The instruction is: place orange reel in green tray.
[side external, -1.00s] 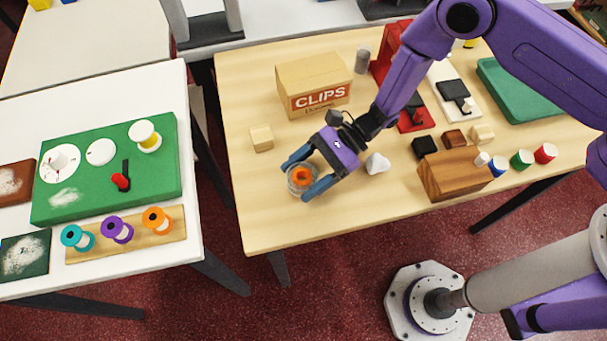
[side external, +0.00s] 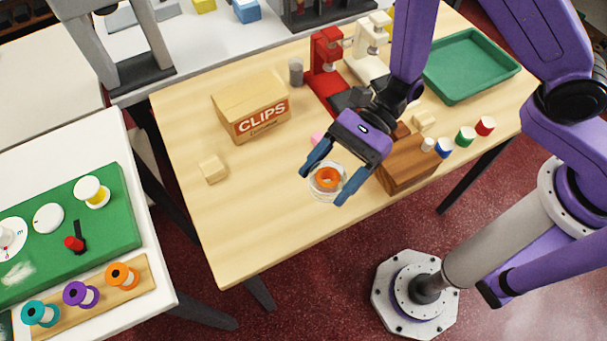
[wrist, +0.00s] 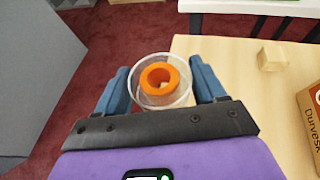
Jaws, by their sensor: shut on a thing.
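The green tray (side external: 470,65) lies at the back right of the table, empty and apart from my gripper.
The wooden block (side external: 408,170) with several coloured caps beside it, red (side external: 326,62) and cream (side external: 371,38) presses and small blocks stand between reel and tray. The CLIPS box (side external: 250,108) is at the left. Another orange spool (side external: 122,276) stands on the left table.

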